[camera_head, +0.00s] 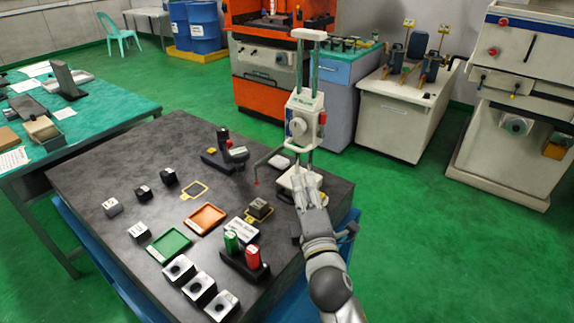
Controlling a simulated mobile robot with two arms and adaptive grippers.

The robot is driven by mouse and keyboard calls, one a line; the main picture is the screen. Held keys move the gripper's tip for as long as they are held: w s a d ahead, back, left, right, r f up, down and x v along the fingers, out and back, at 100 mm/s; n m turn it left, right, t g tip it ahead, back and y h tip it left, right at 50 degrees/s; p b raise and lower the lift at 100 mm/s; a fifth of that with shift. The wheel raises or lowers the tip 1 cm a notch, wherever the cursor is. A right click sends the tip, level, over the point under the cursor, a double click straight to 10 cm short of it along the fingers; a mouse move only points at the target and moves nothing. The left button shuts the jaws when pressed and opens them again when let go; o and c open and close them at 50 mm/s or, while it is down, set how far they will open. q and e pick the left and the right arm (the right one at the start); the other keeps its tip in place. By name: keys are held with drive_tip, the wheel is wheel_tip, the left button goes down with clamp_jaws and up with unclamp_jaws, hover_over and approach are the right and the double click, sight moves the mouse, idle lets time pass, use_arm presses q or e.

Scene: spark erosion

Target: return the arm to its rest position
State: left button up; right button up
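My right arm (333,284) comes in from the bottom right and reaches over the right edge of the dark granite table. Its gripper (305,178) is at the foot of a tall white height gauge (303,112) with two upright columns. The fingers are small and overlap the gauge's pale base, so I cannot tell whether they touch it or are open or shut. My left arm and gripper are not in view.
On the granite table (95,180) stand several dark blocks, an orange tray (206,218), a green tray (169,244), and a holder with green (231,243) and red (252,257) cylinders. Machines line the back. Green floor (420,240) is clear on the right.

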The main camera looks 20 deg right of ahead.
drive_tip(key=s+d+f+m+g, duration=0.2)
drive_tip(key=s+f+m+g, duration=0.25)
drive_tip(key=s+f, duration=0.2)
drive_tip(key=s+d+f+m+g, duration=0.3)
drive_tip(key=s+f+m, duration=0.25)
drive_tip(key=f, duration=0.25)
drive_tip(key=s+a+f+m+g+y, duration=0.1)
drive_tip(key=s+a+f+m+g, duration=0.2)
drive_tip(key=s, duration=0.6)
drive_tip(key=s+f+m+g+y, duration=0.25)
drive_tip(key=s+f+g, duration=0.25)
drive_tip(key=s, duration=0.4)
wheel_tip(320, 180, down, 26)
drive_tip(key=s+g, duration=0.1)
drive_tip(key=g, duration=0.1)
drive_tip(key=s+d+f+h, duration=0.1)
drive_tip(key=s+d+f, duration=0.2)
drive_tip(key=s+f, duration=1.3)
drive_tip(key=shift+s+f+g, duration=0.15)
drive_tip(key=shift+s+g, duration=0.2)
drive_tip(key=shift+s, duration=0.2)
